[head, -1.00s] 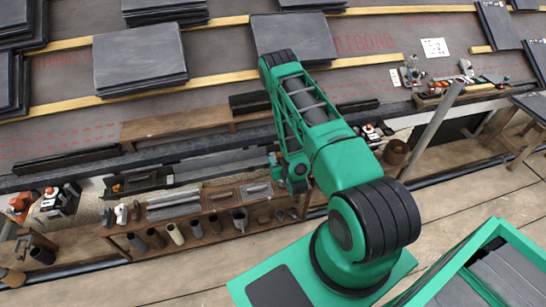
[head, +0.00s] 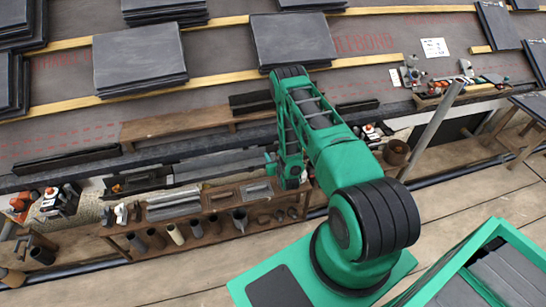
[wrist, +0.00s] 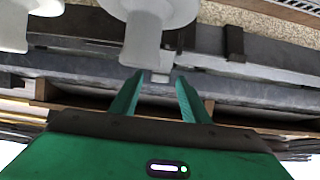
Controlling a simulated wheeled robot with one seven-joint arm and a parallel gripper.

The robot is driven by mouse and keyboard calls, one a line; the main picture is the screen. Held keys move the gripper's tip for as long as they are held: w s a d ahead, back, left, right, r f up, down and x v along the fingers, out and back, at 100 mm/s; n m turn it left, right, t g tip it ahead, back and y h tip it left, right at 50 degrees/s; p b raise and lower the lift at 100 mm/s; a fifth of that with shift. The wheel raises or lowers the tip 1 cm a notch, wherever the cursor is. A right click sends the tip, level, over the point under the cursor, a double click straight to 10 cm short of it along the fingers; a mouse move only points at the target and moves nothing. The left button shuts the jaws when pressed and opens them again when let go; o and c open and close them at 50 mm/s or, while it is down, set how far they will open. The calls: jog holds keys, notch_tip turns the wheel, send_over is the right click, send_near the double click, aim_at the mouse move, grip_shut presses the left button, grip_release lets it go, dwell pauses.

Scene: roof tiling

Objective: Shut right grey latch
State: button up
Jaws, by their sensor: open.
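My gripper (wrist: 159,88) is open in the wrist view, with its two green fingers apart. A small pale grey block (wrist: 160,76) shows just beyond and between the fingertips, against a dark grey rail; I cannot tell whether it is the right grey latch. No latch can be clearly made out in the head view. Nothing is seen held between the fingers.
White rounded fittings (wrist: 160,20) loom close above the fingers in the wrist view. A wooden tool rack (head: 180,238) with several tubes stands along the eave. Slate stacks (head: 140,62) lie on the roof between wooden battens (head: 225,78). A grey post (head: 432,128) stands at right.

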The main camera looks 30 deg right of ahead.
jog(key=shift+w+d+f, duration=0.1)
jog(key=shift+w+f, duration=0.05)
jog(key=shift+w, duration=0.15)
jog(key=shift+c, duration=0.7)
jog(key=c, duration=0.9)
